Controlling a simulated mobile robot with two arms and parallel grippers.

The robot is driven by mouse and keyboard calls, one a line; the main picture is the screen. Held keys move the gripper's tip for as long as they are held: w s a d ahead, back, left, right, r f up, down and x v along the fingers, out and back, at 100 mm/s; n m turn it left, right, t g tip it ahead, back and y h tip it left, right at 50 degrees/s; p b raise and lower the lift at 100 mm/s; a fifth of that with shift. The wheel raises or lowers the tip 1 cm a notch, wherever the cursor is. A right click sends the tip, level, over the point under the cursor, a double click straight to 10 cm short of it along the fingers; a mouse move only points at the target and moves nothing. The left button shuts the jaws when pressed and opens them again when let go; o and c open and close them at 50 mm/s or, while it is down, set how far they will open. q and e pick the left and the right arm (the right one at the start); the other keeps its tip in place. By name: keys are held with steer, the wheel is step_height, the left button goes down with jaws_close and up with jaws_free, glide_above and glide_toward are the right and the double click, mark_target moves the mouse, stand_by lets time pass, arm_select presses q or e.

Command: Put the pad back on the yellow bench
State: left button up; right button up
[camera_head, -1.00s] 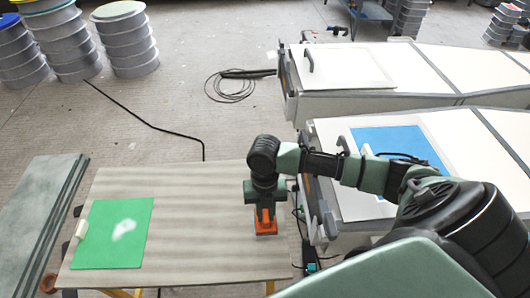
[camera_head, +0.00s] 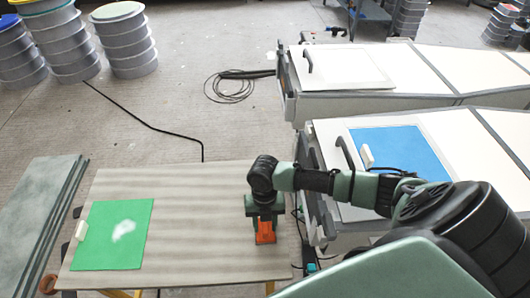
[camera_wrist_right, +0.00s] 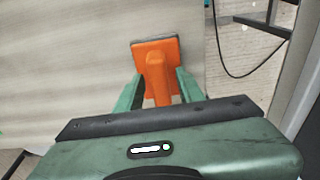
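The pad (camera_head: 265,232) is orange with a raised handle and a thin grey underside. It lies near the right end of the bench top (camera_head: 200,225), a beige streaked board with yellow legs showing below. In the right wrist view the pad (camera_wrist_right: 155,52) rests flat against the board. My right gripper (camera_head: 265,213) is right over the pad. In the wrist view the green fingers of this gripper (camera_wrist_right: 160,76) stand on either side of the handle, with small gaps, so it looks open. My left gripper is not in view.
A green sheet (camera_head: 112,245) with a white patch lies on the bench's left. White moulds (camera_head: 400,120) stand at the right, one with a blue sheet (camera_head: 410,150). A cable (camera_head: 150,127) crosses the floor. The bench middle is clear.

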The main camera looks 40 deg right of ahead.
step_height(320, 180, up, 12)
steer(key=w, duration=0.1)
steer(key=shift+w+d+b, duration=0.15)
steer(key=shift+d+b, duration=0.2)
steer(key=shift+d, duration=0.05)
stand_by(0.3)
stand_by(0.4)
